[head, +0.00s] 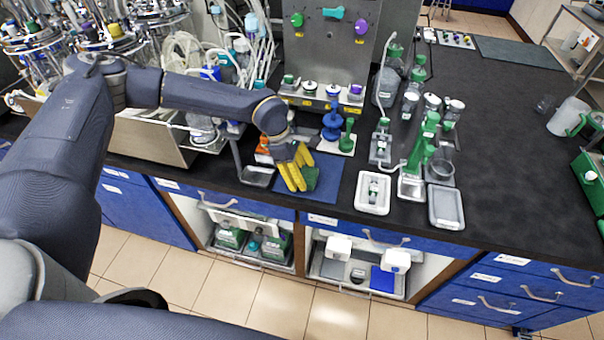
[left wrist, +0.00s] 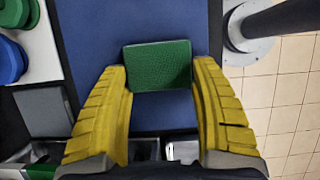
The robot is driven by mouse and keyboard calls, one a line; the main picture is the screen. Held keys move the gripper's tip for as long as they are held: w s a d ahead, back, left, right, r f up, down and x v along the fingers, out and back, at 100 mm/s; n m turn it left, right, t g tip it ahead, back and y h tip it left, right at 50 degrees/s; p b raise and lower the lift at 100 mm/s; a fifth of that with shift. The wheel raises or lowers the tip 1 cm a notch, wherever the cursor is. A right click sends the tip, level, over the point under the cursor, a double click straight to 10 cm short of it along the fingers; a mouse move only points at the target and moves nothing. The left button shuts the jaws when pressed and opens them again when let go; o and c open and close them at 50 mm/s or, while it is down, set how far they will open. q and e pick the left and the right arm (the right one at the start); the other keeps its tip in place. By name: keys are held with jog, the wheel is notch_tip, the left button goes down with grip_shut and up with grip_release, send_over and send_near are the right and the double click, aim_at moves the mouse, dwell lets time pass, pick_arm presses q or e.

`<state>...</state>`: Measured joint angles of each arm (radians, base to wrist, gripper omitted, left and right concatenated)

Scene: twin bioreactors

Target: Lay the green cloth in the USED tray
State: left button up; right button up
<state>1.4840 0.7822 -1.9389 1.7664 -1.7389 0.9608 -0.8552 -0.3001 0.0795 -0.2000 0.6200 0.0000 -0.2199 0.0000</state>
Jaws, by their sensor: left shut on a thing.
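My left gripper (head: 297,178) has yellow fingers and points down over the blue mat (head: 325,187) near the bench's front edge. It is shut on the green cloth (head: 310,178). In the left wrist view the cloth (left wrist: 158,65) is a small dark-green rectangle between the two fingertips (left wrist: 160,78), with the blue mat behind it. I cannot tell whether it touches the mat. A small grey tray (head: 257,177) sits just left of the mat. A white tray (head: 361,206) and another grey tray (head: 445,222) lie to the right. No USED label is readable. My right gripper is not in view.
Behind the mat stand a blue stand (head: 332,122) and a green-handled tool (head: 348,136). Green-capped bottles (head: 417,80) and a green device (head: 424,150) stand to the right. A steel panel (head: 325,50) rises behind.

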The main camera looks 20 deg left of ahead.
pick_arm(q)
jog(key=shift+f, duration=0.25)
jog(key=o, duration=1)
jog(key=shift+r, duration=0.2)
jog(key=v, duration=1)
jog(key=shift+r, duration=0.35)
jog(key=shift+a+r, duration=0.2)
jog(key=shift+r, duration=0.1)
jog(key=shift+a+r, duration=0.1)
jog(key=shift+r, duration=0.2)
jog(key=shift+c, duration=1.3)
